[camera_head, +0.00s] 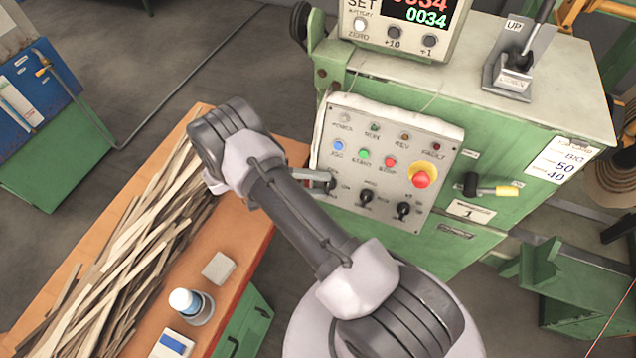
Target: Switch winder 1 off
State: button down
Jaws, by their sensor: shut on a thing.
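The green winder (470,140) carries a small plate reading 1 (468,211). Its pale control panel (440,150) has a row of lamps, blue, green and red buttons, a red mushroom button (421,180) on yellow, and a row of black selector knobs. My gripper (322,178) reaches the panel's left edge and is shut on the leftmost black knob (330,186). My arm and fingers hide part of that knob and its label.
A counter display (405,25) reads 0034 above the panel. A lever marked UP (520,60) stands on the winder's top. An orange bench (255,235) at left bears pale strips (135,240), a white-capped jar (190,305) and a grey block (218,268).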

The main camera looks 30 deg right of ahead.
jog(key=c, duration=0.9)
grip_release()
jog(key=v, duration=1.2)
